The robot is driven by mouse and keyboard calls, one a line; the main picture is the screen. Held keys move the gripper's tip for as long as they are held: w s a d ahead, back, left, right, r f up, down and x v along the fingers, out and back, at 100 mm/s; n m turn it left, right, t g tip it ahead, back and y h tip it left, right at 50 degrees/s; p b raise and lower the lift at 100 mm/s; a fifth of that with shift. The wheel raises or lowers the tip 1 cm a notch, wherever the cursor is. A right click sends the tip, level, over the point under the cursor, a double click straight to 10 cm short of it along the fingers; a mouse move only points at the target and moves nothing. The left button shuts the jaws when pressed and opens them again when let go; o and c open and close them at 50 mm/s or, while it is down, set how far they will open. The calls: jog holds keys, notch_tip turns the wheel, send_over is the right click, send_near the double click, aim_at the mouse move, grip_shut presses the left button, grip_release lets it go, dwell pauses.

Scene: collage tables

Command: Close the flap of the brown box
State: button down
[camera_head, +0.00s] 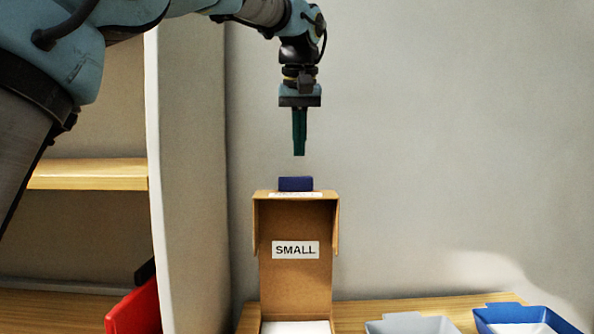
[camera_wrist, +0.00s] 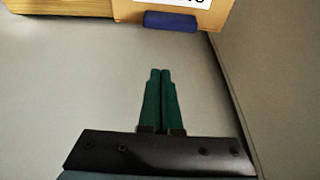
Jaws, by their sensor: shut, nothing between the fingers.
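The brown box (camera_head: 295,277) stands on the wooden table with its flap raised upright. A white label reading "SMALL" is on the inner face of the flap. A dark blue block (camera_head: 296,184) shows at the flap's top edge; it also shows at the top of the wrist view (camera_wrist: 171,21), against the brown cardboard (camera_wrist: 130,10). My gripper (camera_head: 299,154) points down above the flap, apart from it. Its green fingers are together and empty, as the wrist view shows (camera_wrist: 161,72). The box's lower front is cut off by the picture's bottom edge.
A grey tray (camera_head: 410,324) and a blue tray (camera_head: 545,319) stand right of the box on the wooden table (camera_head: 350,312). A pale upright panel (camera_head: 187,180) stands at left, with a shelf (camera_head: 88,174) and a red bin (camera_head: 135,310) beyond it. The wall space right of my gripper is clear.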

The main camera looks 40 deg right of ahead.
jog(key=shift+s+a+f+p, duration=0.2)
jog(key=shift+s+f, duration=0.1)
jog(key=shift+f, duration=0.6)
jog(key=shift+s+a+f+p, duration=0.2)
jog(key=shift+s+a+f, duration=0.05)
jog(key=shift+f, duration=0.7)
jog(key=shift+s+a+f+p, duration=0.2)
jog(key=shift+s+f, duration=0.1)
jog(key=shift+f, duration=0.6)
jog(key=shift+f, duration=0.1)
